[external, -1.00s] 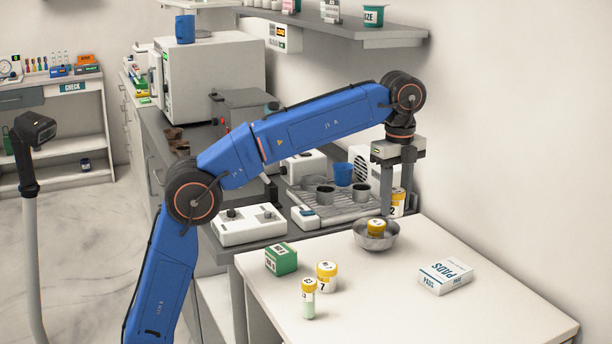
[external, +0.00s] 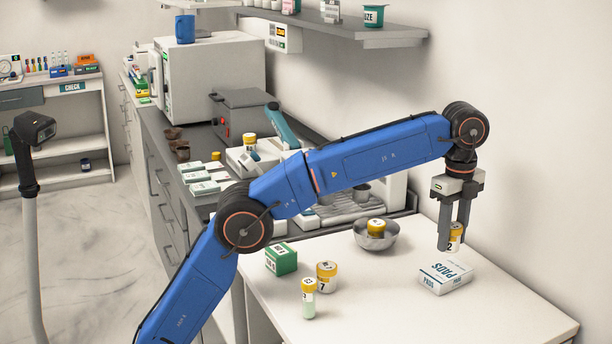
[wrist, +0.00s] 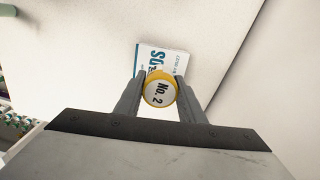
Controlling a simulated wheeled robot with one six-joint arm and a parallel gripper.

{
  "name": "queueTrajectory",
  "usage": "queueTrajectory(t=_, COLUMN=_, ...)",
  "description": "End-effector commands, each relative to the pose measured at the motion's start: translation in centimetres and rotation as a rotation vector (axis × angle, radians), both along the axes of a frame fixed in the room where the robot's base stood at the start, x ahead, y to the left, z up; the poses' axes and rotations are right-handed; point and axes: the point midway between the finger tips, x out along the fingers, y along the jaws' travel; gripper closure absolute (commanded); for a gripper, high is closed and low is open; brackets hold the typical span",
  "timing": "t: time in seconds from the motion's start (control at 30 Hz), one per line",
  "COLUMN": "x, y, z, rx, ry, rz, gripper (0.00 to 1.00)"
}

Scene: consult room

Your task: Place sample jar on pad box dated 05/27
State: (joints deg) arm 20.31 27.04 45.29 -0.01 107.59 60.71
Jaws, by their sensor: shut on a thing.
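My gripper (external: 453,226) is shut on a sample jar (external: 456,236) with a yellow lid and a "2" on its label. In the wrist view the jar (wrist: 159,88) sits between the two fingers and its top reads "No. 2". The white pad box (external: 446,277), marked "PADS", lies flat on the white table. The held jar is above the box's back edge in the external view. In the wrist view the pad box (wrist: 152,58) is partly hidden behind the jar. I cannot read a date on the box.
A metal bowl (external: 361,242) holding a yellow-lidded jar (external: 376,228) stands left of the pad box. A jar marked 7 (external: 327,277), a tall vial (external: 309,300) and a green box (external: 281,260) stand further left. The table front is clear.

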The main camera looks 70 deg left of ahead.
Motion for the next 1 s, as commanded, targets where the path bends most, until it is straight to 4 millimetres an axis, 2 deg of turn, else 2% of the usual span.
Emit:
queueTrajectory(t=0.27, x=0.0, y=0.1, z=-1.9, rx=0.0, ry=0.001, rz=0.0, gripper=0.87)
queueTrajectory(t=0.5, x=0.0, y=0.1, z=-4.7, rx=-0.001, ry=0.0, rz=-0.001, gripper=0.87)
queueTrajectory(t=0.97, x=0.0, y=0.0, z=-5.3, rx=-0.001, ry=-0.001, rz=-0.001, gripper=0.87)
queueTrajectory(t=1.0, x=0.0, y=0.0, z=-5.3, rx=-0.001, ry=-0.001, rz=-0.001, gripper=0.57)
